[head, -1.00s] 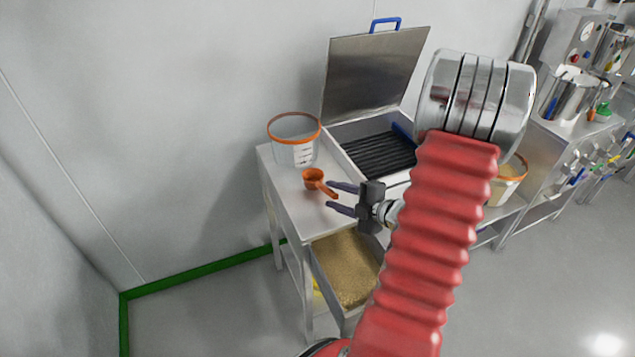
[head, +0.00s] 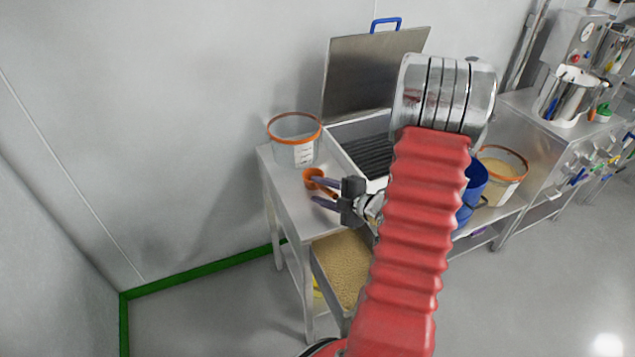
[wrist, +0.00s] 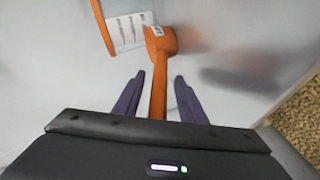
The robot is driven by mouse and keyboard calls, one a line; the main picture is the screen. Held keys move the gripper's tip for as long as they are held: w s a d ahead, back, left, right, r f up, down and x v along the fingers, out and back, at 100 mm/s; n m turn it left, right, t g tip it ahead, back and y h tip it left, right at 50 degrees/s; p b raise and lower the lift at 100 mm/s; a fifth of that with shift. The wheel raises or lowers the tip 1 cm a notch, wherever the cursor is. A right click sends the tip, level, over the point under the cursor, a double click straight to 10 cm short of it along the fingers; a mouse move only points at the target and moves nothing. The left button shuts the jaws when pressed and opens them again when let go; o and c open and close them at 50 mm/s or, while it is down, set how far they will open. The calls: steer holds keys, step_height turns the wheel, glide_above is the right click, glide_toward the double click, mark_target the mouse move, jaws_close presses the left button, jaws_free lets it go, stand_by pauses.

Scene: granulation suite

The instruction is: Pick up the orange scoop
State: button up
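The orange scoop (head: 312,175) lies on the steel table near its left end, in front of a clear orange-rimmed bucket. In the wrist view the scoop's handle (wrist: 159,92) runs between the two purple fingers, with its cup beyond the fingertips. My gripper (head: 316,190) is open around the handle. In the wrist view gaps show between the handle and both fingers of the gripper (wrist: 160,78). In the head view the fingers partly hide the handle. Whether the fingers are at the handle's height is hard to tell.
The clear bucket (head: 294,142) stands just behind the scoop; it also shows in the wrist view (wrist: 122,28). An open lidded box (head: 352,130) is to the right. A drawer of granules (head: 343,265) is pulled out below. A blue bucket (head: 476,185) stands further right.

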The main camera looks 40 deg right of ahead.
steer(key=shift+c, duration=0.3)
jaws_close()
stand_by(0.5)
